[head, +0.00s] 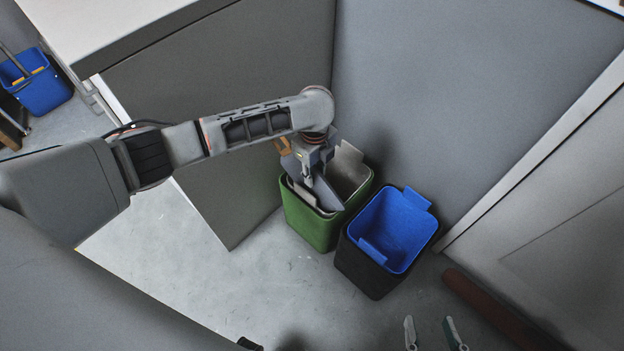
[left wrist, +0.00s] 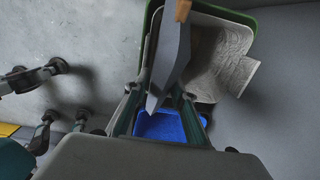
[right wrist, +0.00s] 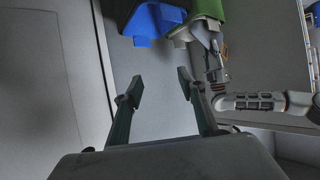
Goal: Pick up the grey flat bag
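The grey flat bag (head: 326,192) is a thin grey panel, standing tilted at the mouth of the green bin (head: 313,228). My left gripper (head: 310,165) is over this bin, with its fingers around the bag's upper part. In the left wrist view the bag (left wrist: 172,65) shows nearly edge-on between the two fingers, which look closed against it. The bag's lower end is partly hidden by the bin's rim. My right gripper (head: 432,333) is open and empty near the bottom of the head view; its spread fingers also show in the right wrist view (right wrist: 160,88).
A black bin (head: 365,270) with a blue liner (head: 397,230) stands right beside the green bin, which has a light grey liner (head: 348,170). Grey walls stand behind. A dark red bar (head: 490,305) lies at lower right. A blue bucket (head: 42,90) is far left.

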